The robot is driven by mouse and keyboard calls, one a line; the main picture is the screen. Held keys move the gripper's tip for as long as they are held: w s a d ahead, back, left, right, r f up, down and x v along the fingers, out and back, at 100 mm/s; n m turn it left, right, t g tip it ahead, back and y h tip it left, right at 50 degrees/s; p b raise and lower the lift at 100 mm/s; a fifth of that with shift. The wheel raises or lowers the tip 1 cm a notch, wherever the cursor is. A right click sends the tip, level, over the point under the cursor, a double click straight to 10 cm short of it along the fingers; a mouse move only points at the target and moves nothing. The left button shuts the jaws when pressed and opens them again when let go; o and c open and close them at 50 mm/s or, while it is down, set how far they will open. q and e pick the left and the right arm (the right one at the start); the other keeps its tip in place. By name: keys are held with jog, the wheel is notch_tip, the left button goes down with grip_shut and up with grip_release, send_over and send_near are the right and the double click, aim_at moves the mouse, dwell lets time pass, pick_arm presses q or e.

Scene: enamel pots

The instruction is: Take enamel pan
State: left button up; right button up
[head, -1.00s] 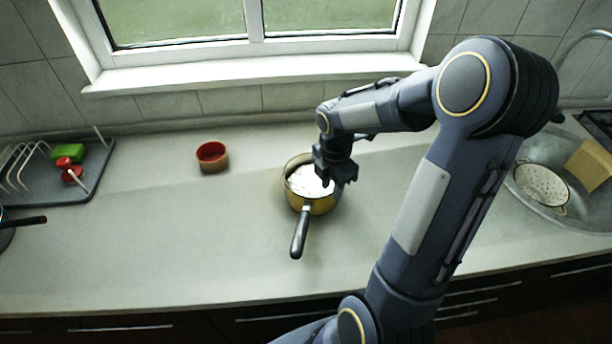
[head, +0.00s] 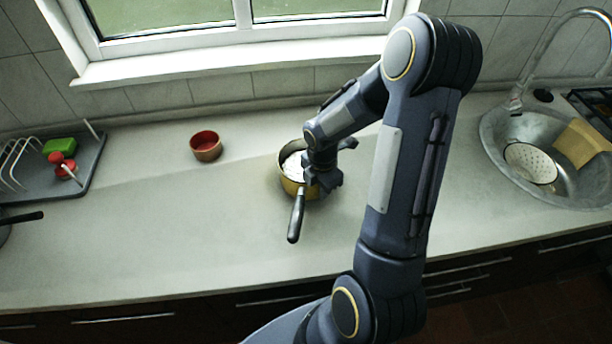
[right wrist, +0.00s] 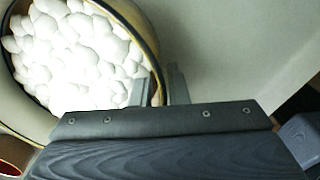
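The enamel pan (head: 290,187) is yellow outside, with a dark handle (head: 296,217) pointing towards the counter's front edge. It stands upright on the counter and holds rounded white pieces, clear in the right wrist view (right wrist: 70,55). My right gripper (head: 312,184) is at the pan's right side, partly hiding it. In the right wrist view the fingers (right wrist: 160,88) are close together, with the pan's wall between them, and appear shut on the rim. My left gripper is not in view.
A small red-brown bowl (head: 206,147) stands left of the pan. A dish rack tray (head: 85,178) with green and red items is at far left. A sink (head: 497,135) with a colander (head: 530,163) is at right.

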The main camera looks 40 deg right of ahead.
grip_shut()
jog(key=shift+s+a+f, duration=0.1)
jog(key=shift+s, duration=0.15)
dwell(0.8)
jog(key=shift+w, duration=0.1)
jog(key=shift+r, duration=0.2)
jog(key=shift+w+r, duration=0.2)
jog(key=shift+r, duration=0.85)
jog(key=s+d+r+b, duration=0.2)
jog(key=s+d+r, duration=0.5)
jog(key=s+r, duration=0.3)
jog(key=shift+s+r, duration=0.35)
jog(key=shift+s, duration=0.3)
